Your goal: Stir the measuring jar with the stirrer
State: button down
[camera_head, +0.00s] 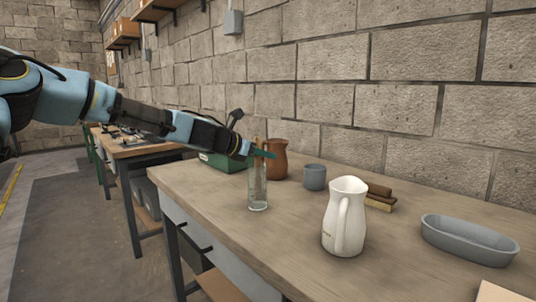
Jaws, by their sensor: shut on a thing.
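The measuring jar (258,193) is a tall clear glass cylinder standing upright near the left end of the wooden workbench. My gripper (250,149) is at the jar's mouth, reaching in from the left, and looks shut on the stirrer. The stirrer (264,154) shows as a thin teal piece sticking out to the right of the fingertips, above the jar. Part of a thin shape shows at the jar's rim, but I cannot tell whether the stirrer reaches inside the glass. The fingers hide the held part.
Close behind the jar stand a brown jug (276,160) and a green box (223,163). A grey cup (315,177), a white pitcher (344,217), brown blocks (379,197) and a grey oval dish (469,238) stand to the right. The bench front (215,222) is clear.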

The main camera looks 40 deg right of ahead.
jog(key=shift+a, duration=0.1)
jog(key=shift+a+b, duration=0.4)
jog(key=shift+a, duration=0.2)
dwell(0.3)
jog(key=shift+s+b, duration=0.3)
jog(key=shift+s, duration=0.3)
jog(key=shift+d, duration=0.15)
